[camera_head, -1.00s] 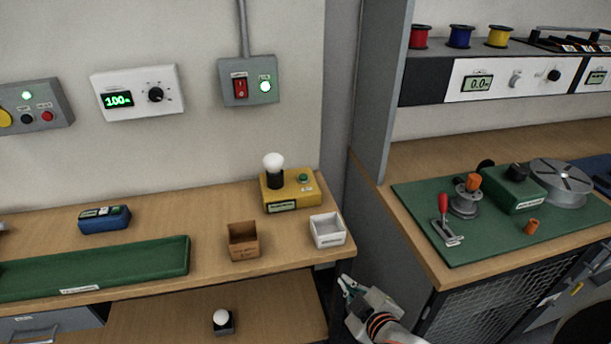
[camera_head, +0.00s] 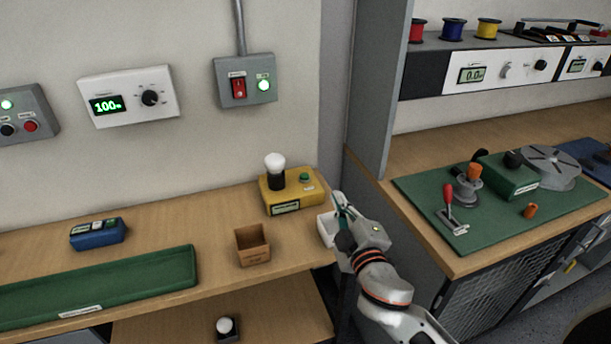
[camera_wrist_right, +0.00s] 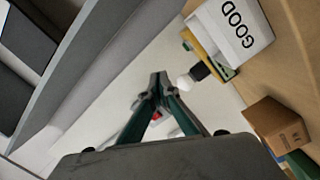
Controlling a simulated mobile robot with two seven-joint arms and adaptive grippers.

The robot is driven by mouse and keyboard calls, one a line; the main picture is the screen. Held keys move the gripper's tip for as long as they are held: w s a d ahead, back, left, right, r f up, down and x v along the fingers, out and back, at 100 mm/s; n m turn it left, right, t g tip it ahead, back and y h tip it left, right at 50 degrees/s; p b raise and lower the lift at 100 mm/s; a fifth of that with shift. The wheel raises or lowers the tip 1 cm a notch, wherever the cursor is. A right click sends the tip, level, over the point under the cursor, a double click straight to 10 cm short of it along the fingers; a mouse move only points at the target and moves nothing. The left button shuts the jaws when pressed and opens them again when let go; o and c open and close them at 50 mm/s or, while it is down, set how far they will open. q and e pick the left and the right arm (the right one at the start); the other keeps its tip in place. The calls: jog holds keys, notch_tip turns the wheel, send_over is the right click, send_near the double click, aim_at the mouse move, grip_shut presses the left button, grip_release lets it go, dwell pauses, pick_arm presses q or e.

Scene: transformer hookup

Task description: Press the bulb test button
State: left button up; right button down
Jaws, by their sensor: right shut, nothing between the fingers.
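The yellow bulb tester (camera_head: 292,198) stands at the back right of the left bench. It carries a white bulb on a black holder (camera_head: 275,168) and a green button (camera_head: 304,177) on its top. In the right wrist view the tester (camera_wrist_right: 200,42) is partly hidden behind the white box, and its bulb (camera_wrist_right: 187,82) shows beyond my fingertips. My right gripper (camera_head: 339,200) is shut and empty. It is above the white box, to the right of the tester and apart from it. It also shows in the right wrist view (camera_wrist_right: 158,88). My left gripper is out of view.
The white box (camera_head: 326,228), marked GOOD in the wrist view (camera_wrist_right: 230,30), is partly hidden by my right gripper. A brown box (camera_head: 252,246) stands in front of the tester. A grey partition (camera_head: 378,90) rises to the right. A green tray (camera_head: 100,285) lies at left.

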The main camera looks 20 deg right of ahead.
jog(key=w+a+r+n+g+y, duration=0.2)
jog(key=w+a+r+n+y, duration=0.15)
jog(key=a+n+y, duration=0.3)
jog(key=w+a+r+n+g+y, duration=0.2)
jog(key=a+r+n+y, duration=0.25)
jog(key=a+n, duration=0.35)
jog(key=w+a+r+n+g+y, duration=0.2)
jog(key=w+a+r+n+y, duration=0.15)
jog(key=a+n+y, duration=0.3)
jog(key=w+d+f+n+g+h, duration=0.1)
jog(key=w+d+f+g+h, duration=0.1)
jog(key=w+d+h, duration=0.3)
jog(key=w+d+f+n+g+h, duration=0.1)
jog(key=w+d+h, duration=0.4)
jog(key=d, duration=0.9)
notch_tip(320, 180, down, 2)
jog(key=shift+w+d+f+g+h, duration=0.1)
jog(key=shift+w+d+g+h, duration=0.1)
jog(key=shift+w+g+h, duration=0.35)
jog(key=shift+s+f, duration=0.1)
